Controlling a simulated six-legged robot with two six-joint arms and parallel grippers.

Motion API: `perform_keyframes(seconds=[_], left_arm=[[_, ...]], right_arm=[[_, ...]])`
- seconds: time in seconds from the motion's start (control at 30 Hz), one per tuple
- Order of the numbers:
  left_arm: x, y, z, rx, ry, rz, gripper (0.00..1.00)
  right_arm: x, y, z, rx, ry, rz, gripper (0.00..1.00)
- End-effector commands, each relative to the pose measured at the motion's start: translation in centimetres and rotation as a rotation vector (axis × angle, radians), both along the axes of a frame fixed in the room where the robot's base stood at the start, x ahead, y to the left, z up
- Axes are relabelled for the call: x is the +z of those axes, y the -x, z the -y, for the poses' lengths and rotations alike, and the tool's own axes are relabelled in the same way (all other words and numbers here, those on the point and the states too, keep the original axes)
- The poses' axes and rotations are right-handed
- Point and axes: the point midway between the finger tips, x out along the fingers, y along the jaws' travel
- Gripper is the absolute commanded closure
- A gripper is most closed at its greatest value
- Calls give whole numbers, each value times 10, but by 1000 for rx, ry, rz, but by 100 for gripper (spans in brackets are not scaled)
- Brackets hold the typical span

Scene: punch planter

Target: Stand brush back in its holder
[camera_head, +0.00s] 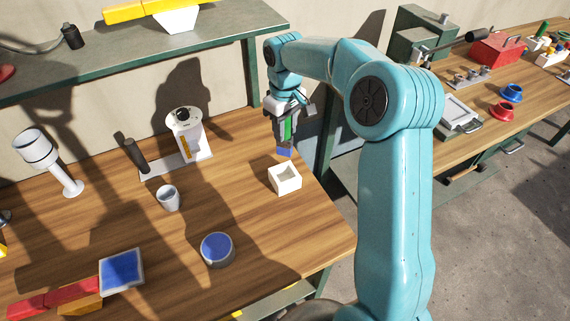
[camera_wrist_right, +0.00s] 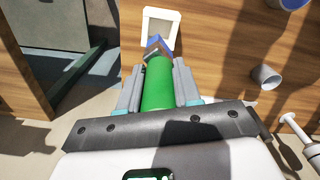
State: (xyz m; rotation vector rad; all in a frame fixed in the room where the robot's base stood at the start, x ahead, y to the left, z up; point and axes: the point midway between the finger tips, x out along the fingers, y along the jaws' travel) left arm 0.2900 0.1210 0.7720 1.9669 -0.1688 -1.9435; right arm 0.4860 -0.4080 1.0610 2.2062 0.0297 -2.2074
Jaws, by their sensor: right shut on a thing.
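The brush has a green handle (camera_head: 288,129) and a blue end (camera_head: 285,152) that points down. My right gripper (camera_head: 286,137) is shut on the green handle. In the right wrist view the handle (camera_wrist_right: 158,85) lies between the two grey fingers, with the blue end (camera_wrist_right: 154,42) beyond them. The holder, a white open-topped square box (camera_head: 285,186), stands on the wooden table just below the brush in the head picture. In the wrist view the blue end overlaps the near edge of the box (camera_wrist_right: 146,28); I cannot tell its exact height. My left gripper is not in view.
A white cup (camera_head: 169,199), a round blue-topped container (camera_head: 217,249) and a blue square pad (camera_head: 122,271) stand left of the box. A white device (camera_head: 193,143) stands at the back, below a shelf (camera_head: 130,55). The table's right edge is near the box.

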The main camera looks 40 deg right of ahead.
Motion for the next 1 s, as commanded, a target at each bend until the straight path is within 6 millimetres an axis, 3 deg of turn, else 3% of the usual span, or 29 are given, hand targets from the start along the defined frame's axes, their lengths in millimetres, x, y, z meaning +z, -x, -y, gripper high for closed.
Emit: perform_keyframes(seconds=[0.1, 0.3, 0.47, 0.7, 1.0], left_arm=[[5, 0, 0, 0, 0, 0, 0], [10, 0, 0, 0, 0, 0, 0], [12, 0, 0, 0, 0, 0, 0], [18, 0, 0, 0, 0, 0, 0], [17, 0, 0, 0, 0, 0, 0]], right_arm=[[-35, 0, 0, 2, -3, -6, 98], [-78, -1, 1, 2, -2, -2, 98], [-93, -3, 2, 3, 0, -1, 98], [-128, -2, 3, 3, -1, -1, 98], [-133, -3, 3, 3, 0, 2, 98]])
